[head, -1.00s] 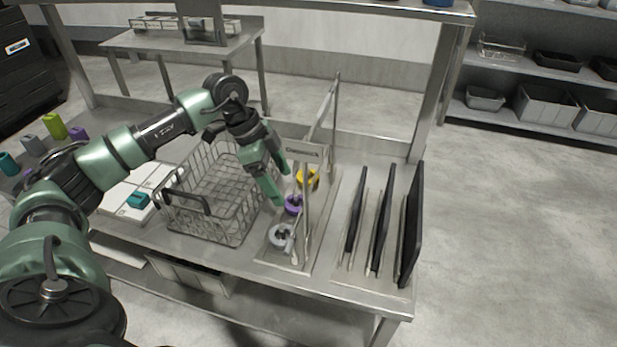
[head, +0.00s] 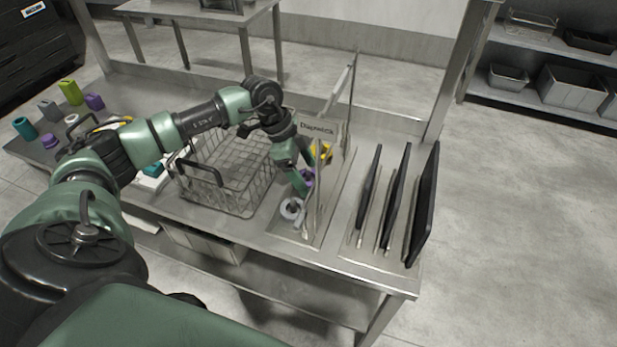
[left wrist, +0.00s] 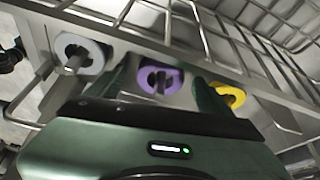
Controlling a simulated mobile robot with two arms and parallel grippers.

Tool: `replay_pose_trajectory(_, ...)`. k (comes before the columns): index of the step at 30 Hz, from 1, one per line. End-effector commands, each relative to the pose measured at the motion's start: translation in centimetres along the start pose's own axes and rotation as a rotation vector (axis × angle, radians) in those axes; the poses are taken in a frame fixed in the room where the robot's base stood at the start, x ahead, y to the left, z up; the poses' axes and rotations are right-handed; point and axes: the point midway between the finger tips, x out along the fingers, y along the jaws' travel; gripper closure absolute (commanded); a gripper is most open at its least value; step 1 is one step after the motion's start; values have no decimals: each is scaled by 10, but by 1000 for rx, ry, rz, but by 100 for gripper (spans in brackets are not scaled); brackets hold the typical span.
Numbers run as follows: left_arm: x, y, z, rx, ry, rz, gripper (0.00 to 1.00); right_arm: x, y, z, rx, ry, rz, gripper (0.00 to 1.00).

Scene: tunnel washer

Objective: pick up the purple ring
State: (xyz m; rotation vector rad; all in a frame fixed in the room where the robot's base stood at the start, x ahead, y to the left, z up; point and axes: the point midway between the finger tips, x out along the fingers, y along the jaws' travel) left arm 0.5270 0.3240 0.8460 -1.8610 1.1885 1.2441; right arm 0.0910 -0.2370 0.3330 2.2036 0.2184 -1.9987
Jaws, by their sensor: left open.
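The purple ring (head: 308,178) sits on the metal rack stand, between a grey ring (head: 291,210) and a yellow ring (head: 321,152). My left gripper (head: 304,181) is at the purple ring and hides part of it in the head view. In the left wrist view, the purple ring (left wrist: 160,79) lies between the two green fingers of my left gripper (left wrist: 165,85), around a peg. The fingers stand apart on either side of it. The grey ring (left wrist: 80,53) is to the left there and the yellow ring (left wrist: 228,95) to the right. My right gripper is not in view.
A wire basket (head: 228,208) stands left of the rings. An upright metal bar frame (head: 350,85) and several dark upright trays (head: 425,205) are to the right. Coloured blocks (head: 70,92) lie at the table's left end.

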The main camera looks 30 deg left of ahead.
Motion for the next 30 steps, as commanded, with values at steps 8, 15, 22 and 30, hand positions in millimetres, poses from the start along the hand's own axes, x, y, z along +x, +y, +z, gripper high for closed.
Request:
replay_pose_trajectory(8,0,0,0,0,0,0,72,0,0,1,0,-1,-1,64)
replay_pose_trajectory(15,-1,0,0,0,0,-1,85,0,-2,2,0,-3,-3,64)
replay_pose_trajectory(22,-9,-1,-4,1,2,-3,85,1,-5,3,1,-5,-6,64)
replay_pose_trajectory(30,-49,-2,-20,3,3,-5,85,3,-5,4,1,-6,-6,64)
